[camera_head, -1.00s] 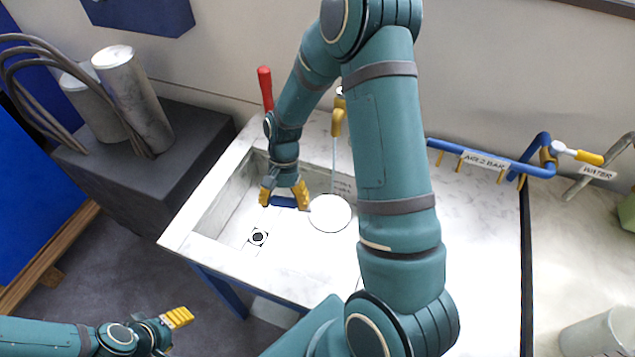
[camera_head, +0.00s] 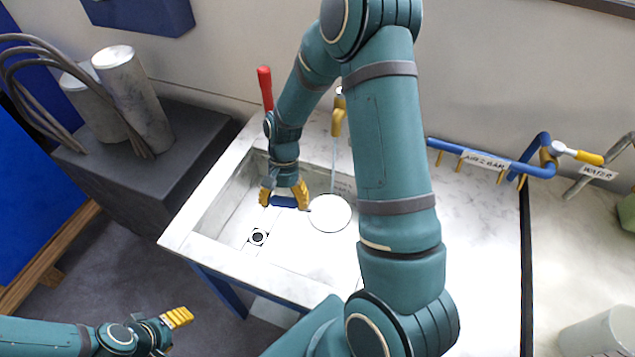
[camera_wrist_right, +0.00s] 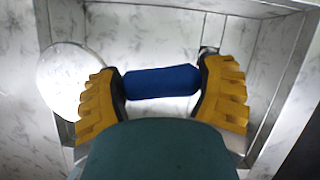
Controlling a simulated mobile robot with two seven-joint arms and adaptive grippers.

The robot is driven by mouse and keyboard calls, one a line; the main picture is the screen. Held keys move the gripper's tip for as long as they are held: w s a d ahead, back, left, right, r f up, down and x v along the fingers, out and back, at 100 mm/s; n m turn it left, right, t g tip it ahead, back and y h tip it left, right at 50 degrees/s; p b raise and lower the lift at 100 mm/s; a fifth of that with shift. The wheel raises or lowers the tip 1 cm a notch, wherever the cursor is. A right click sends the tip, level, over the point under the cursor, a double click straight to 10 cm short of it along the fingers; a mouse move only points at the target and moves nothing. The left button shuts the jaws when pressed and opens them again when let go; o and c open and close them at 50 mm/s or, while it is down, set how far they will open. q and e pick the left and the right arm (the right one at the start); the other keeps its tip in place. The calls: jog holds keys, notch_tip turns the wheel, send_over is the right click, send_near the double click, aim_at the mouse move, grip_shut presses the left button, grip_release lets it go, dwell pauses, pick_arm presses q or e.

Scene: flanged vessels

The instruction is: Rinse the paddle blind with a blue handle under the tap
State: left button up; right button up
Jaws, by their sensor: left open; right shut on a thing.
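The paddle blind is a pale round disc (camera_head: 330,213) with a blue handle (camera_head: 285,202), held inside the white marble sink (camera_head: 215,246). My right gripper (camera_head: 284,196) is shut on the blue handle. In the right wrist view the handle (camera_wrist_right: 162,82) lies across between the yellow fingers, and the disc (camera_wrist_right: 72,85) shows at the left. The yellow tap (camera_head: 338,120) stands at the back of the sink, and a thin stream of water (camera_head: 334,165) falls from it toward the disc. My left gripper (camera_head: 177,318) is open and empty, low at the left.
A red lever (camera_head: 265,88) stands behind the sink. A drain (camera_head: 258,237) is in the sink floor. A blue air pipe (camera_head: 485,160) and a water valve with a yellow handle (camera_head: 588,158) are at right. A dark block with metal cylinders (camera_head: 135,95) stands at left.

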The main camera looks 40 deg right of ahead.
jog(key=s+a+r+p, duration=0.3)
jog(key=a+r, duration=0.1)
dwell(0.6)
jog(key=shift+w+a, duration=0.1)
